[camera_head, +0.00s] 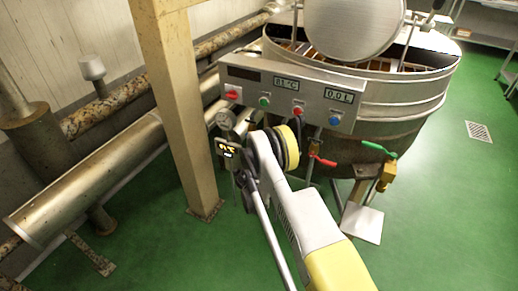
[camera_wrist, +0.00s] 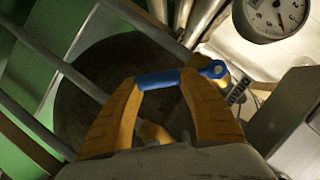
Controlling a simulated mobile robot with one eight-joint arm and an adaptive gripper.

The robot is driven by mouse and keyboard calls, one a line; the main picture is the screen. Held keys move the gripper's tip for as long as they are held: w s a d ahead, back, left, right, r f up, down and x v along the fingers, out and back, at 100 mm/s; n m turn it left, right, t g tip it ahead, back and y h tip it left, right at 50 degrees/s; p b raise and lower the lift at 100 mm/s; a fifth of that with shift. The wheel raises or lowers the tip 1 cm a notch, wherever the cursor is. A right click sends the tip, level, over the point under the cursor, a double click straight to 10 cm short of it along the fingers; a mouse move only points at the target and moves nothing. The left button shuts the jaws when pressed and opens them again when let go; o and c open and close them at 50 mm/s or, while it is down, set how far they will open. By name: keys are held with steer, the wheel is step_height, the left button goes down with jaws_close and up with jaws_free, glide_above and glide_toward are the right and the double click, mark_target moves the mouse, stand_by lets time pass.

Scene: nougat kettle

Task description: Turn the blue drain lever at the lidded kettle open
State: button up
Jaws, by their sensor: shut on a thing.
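The blue drain lever (camera_wrist: 160,79) lies between the two orange fingers of my gripper (camera_wrist: 162,82) in the wrist view. The fingers are shut on its handle. The handle lies roughly crosswise, and its round blue end (camera_wrist: 213,70) shows past the right finger. My arm hides the blue lever and my fingers in the head view.
A dial gauge (camera_wrist: 275,15) is close at the upper right in the wrist view. A red lever (camera_head: 322,160) and a green lever (camera_head: 378,149) are right of my arm. A beige post (camera_head: 178,100) and pipes (camera_head: 90,180) stand left.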

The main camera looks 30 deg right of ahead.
steer(key=shift+w, duration=0.1)
stand_by(0.4)
steer(key=o, duration=1.1)
steer(key=shift+o, duration=0.2)
steer(key=shift+r, duration=0.1)
